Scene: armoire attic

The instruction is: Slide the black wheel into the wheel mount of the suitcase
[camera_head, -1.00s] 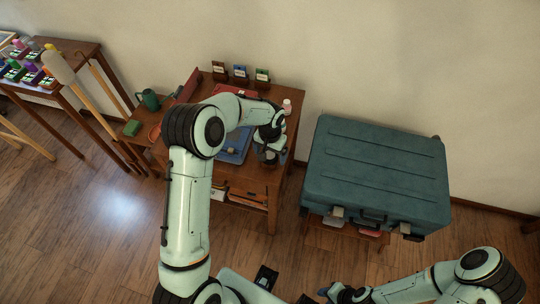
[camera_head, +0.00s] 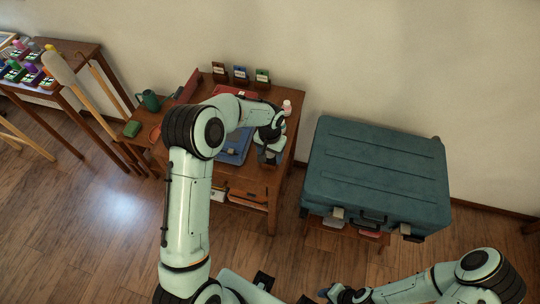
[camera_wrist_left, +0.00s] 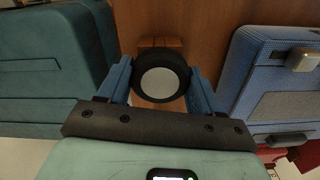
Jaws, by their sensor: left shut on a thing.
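The black wheel (camera_wrist_left: 178,62), with a pale grey hub, sits between the two blue fingers of my left gripper (camera_wrist_left: 160,80) in the left wrist view. The gripper is shut on it over the brown wooden tabletop. In the head view my left gripper (camera_head: 268,156) is at the right side of the wooden desk, left of the suitcase. The large teal suitcase (camera_head: 375,175) lies flat on a low stand; part of it shows in the wrist view (camera_wrist_left: 50,65). I cannot make out the wheel mount clearly. My right gripper (camera_head: 338,293) is low in the head view, its jaws unclear.
The wooden desk (camera_head: 288,98) carries a smaller blue case (camera_wrist_left: 285,75), a small bottle (camera_head: 287,107) and several small cards at the back. A narrow gap separates desk and suitcase. A green watering can (camera_head: 150,100) stands to the left. Floor in front is open.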

